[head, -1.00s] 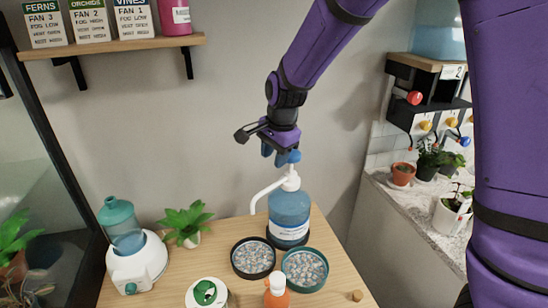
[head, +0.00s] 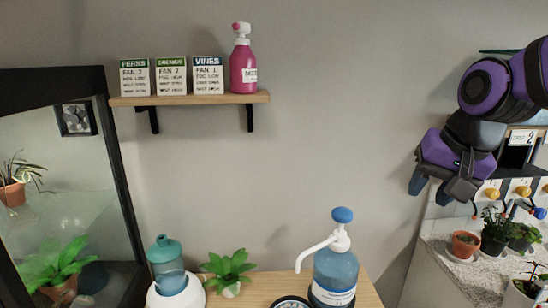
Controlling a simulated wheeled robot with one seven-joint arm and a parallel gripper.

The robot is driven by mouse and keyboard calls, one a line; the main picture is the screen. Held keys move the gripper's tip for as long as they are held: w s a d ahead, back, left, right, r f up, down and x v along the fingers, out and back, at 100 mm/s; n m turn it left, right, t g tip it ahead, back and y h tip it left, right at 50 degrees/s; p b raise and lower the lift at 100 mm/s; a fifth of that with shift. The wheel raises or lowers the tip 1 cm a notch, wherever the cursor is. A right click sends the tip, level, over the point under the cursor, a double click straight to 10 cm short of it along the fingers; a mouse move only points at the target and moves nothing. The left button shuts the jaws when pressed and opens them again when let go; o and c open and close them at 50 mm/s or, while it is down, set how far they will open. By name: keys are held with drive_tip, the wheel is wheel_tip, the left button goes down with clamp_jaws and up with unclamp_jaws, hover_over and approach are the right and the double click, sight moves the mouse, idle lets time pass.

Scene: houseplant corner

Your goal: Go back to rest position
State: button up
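My gripper (head: 445,192) hangs at the right side of the head view, in front of the shelf unit on the right. Its blue-grey fingertips stand apart with nothing visible between them, so it looks open and empty. It is up and to the right of the blue pump bottle (head: 335,272), clear of it. The pump bottle stands upright on the wooden table (head: 371,294), with a white spout pointing left and a blue knob on top. My purple arm comes in from the right edge.
A wall shelf (head: 190,99) holds three cards and a pink bottle (head: 243,66). A fogger with a teal tank (head: 166,256) and a small plant (head: 229,268) stand on the table. A glass terrarium (head: 70,190) is at left. Potted plants (head: 466,243) line the right counter.

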drive_tip(key=s+d+r+n+t+h, duration=0.1)
drive_tip(key=s+d+n, duration=0.3)
drive_tip(key=s, duration=0.8)
drive_tip(key=shift+r+h, duration=0.2)
drive_tip(key=shift+h, duration=0.1)
